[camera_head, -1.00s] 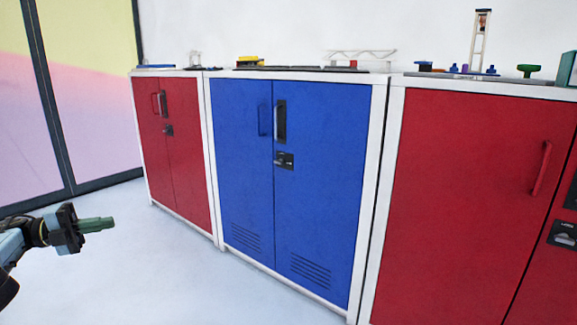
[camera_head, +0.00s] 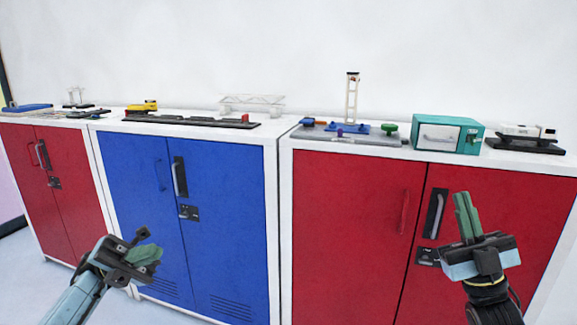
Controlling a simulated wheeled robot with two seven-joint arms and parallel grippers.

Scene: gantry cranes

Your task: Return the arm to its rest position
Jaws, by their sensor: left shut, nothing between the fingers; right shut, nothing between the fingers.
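My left gripper (camera_head: 148,254) is at the lower left, in front of the blue cabinet (camera_head: 228,180). Its green fingers are together with nothing between them, and they point to the right. My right gripper (camera_head: 466,214) is at the lower right, in front of the right red cabinet (camera_head: 340,230). Its green fingers point up, are closed together and hold nothing. Both grippers appear clear of the cabinets.
On the cabinet tops stand a yellow and black model (camera_head: 143,106), a white truss bridge (camera_head: 252,103), a white tower (camera_head: 351,98), a teal box (camera_head: 446,133) and a white model (camera_head: 524,132). Another red cabinet (camera_head: 62,190) is at the left. All doors are shut.

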